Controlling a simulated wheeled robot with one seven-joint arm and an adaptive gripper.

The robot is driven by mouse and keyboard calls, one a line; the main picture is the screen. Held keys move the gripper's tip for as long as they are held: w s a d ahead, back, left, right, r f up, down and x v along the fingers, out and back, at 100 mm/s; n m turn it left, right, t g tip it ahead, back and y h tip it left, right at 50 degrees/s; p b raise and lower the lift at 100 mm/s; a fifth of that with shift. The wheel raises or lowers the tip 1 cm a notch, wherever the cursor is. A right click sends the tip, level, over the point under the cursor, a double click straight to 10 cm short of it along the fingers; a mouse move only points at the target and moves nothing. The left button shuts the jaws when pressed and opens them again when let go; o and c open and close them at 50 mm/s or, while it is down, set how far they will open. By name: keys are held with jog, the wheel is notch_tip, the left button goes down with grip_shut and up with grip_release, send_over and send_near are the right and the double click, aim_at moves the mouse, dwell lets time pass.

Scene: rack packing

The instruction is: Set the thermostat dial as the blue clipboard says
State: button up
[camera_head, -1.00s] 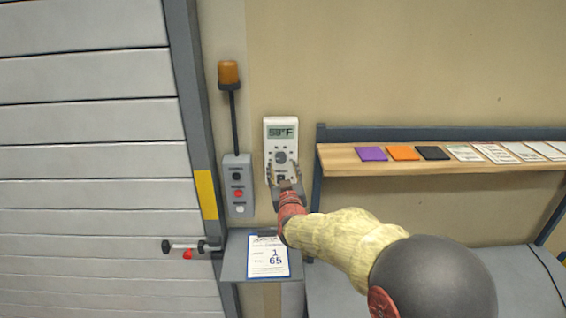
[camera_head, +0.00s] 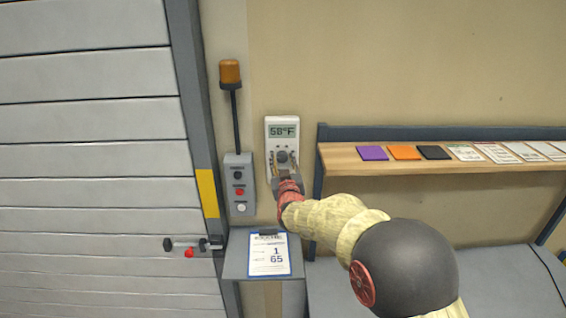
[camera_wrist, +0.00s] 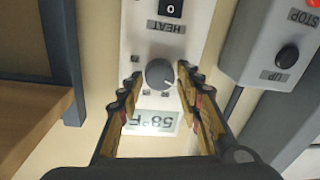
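The white thermostat (camera_head: 282,124) hangs on the wall above the small grey shelf. Its display reads 58°F, also in the wrist view (camera_wrist: 152,121), where it is upside down. The round grey dial (camera_wrist: 159,74) has a pale mark on its rim. My gripper (camera_wrist: 158,80) is open, with one fingertip on each side of the dial and a small gap showing on both sides. In the head view my gripper (camera_head: 284,163) covers the thermostat's lower part. The blue clipboard (camera_head: 269,256) lies on the grey shelf; its sheet shows 1 and 65 in large print.
A grey control box (camera_head: 239,185) with buttons is left of the thermostat, under an orange lamp (camera_head: 229,72). A switch labelled HEAT (camera_wrist: 171,9) is beside the dial. A wooden shelf (camera_head: 345,160) with coloured cards is to the right. The roller door (camera_head: 90,130) fills the left.

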jog(key=c, duration=0.6)
jog(key=shift+c, duration=0.7)
